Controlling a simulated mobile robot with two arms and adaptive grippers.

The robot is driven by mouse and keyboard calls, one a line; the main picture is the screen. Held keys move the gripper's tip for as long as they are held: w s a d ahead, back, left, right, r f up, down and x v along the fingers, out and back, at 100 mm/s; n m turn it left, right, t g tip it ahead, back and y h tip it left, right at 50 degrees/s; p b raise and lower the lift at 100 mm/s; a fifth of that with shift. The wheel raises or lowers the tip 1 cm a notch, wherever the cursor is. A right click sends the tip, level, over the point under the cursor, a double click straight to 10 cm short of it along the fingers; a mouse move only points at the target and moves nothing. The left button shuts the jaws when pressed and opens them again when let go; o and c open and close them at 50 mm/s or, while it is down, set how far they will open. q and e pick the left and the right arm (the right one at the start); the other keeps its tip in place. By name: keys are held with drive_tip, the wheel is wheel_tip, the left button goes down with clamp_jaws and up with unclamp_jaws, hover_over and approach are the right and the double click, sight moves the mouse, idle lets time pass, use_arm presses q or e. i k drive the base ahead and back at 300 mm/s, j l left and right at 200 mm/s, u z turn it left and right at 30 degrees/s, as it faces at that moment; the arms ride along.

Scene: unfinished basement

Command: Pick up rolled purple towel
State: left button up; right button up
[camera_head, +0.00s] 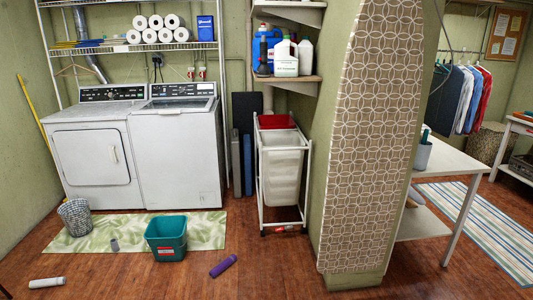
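A rolled purple towel (223,266) lies on the brown wood floor in the lower middle of the head view. It is tilted slightly, with its right end farther away. It lies to the right of a teal bin (166,252), apart from it, just off the front edge of the green patterned mat (207,230). Nothing covers it. Neither of my grippers can be made out in this view.
A white roll (47,282) lies on the floor at left. A small grey item (114,245) and a woven basket (76,217) are on the mat. A white rolling hamper (283,172) and a tall patterned ironing board (372,140) stand right. Floor around the towel is clear.

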sight(228, 261)
drive_tip(key=i+u, duration=0.15)
drive_tip(key=i, duration=0.35)
drive_tip(key=i+l+u, duration=0.1)
drive_tip(key=i, duration=0.35)
drive_tip(key=i+l+u, duration=0.15)
drive_tip(key=i, duration=0.35)
drive_tip(key=i+l+u, duration=0.15)
drive_tip(key=i, duration=0.3)
drive_tip(key=l, duration=0.1)
